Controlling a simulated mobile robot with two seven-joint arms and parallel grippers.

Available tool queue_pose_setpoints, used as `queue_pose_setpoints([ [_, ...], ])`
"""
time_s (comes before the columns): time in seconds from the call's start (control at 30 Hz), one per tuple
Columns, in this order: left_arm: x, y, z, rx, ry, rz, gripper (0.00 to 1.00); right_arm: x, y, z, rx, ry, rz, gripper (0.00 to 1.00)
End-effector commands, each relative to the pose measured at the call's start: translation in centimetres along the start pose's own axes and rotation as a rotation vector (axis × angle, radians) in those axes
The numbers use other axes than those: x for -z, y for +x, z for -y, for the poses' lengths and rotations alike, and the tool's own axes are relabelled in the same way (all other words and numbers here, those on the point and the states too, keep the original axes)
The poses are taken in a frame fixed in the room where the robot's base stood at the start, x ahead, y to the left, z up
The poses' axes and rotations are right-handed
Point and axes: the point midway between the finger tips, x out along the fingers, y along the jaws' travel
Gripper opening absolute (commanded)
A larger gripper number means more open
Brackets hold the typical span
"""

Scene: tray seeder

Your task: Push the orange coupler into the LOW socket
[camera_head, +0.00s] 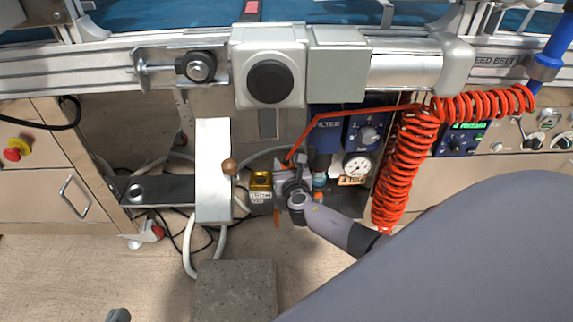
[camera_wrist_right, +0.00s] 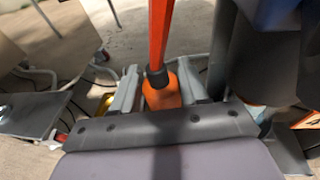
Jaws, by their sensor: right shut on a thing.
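The orange coupler (camera_wrist_right: 162,95) sits between the two fingers of my right gripper (camera_wrist_right: 160,88) in the right wrist view, with a dark collar and the orange hose (camera_wrist_right: 160,35) above it. My right gripper (camera_head: 288,180) is shut on it. The gripper mostly hides the coupler there. I cannot make out the LOW socket in either view. A small grey tip of my left gripper (camera_head: 118,315) shows at the bottom edge; its opening cannot be seen.
The coiled orange hose (camera_head: 400,170) hangs right of my right gripper. A filter panel with a gauge (camera_head: 357,166) is close behind. A white upright plate (camera_head: 213,170) with a brown knob stands to the left. The metal rail (camera_head: 400,70) runs overhead. Loose grey tubes lie below.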

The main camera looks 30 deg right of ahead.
Motion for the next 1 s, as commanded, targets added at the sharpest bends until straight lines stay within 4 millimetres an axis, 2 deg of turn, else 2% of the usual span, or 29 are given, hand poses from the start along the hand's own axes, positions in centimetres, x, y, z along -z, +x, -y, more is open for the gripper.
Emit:
queue_pose_setpoints([
  [0.77, -0.68, 0.20, 0.19, 0.000, 0.001, 0.001, 0.00, 0.68, 0.17, 0.00, 0.000, 0.000, 0.001, 0.09],
  [0.8, -0.63, 0.18, 0.17, 0.000, 0.001, 0.001, 0.00, 0.63, 0.16, 0.00, 0.000, 0.000, 0.001, 0.51],
  [0.87, -0.60, 0.17, 0.16, 0.000, 0.001, 0.001, 0.00, 0.60, 0.15, 0.00, 0.000, 0.000, 0.001, 0.70],
  [0.9, -0.60, 0.17, 0.16, 0.000, 0.001, 0.001, 0.00, 0.61, 0.15, 0.00, 0.000, 0.000, 0.001, 0.74],
  [1.0, -0.60, 0.17, 0.17, 0.000, 0.001, 0.001, 0.00, 0.61, 0.15, 0.00, 0.000, 0.000, 0.001, 0.74],
])
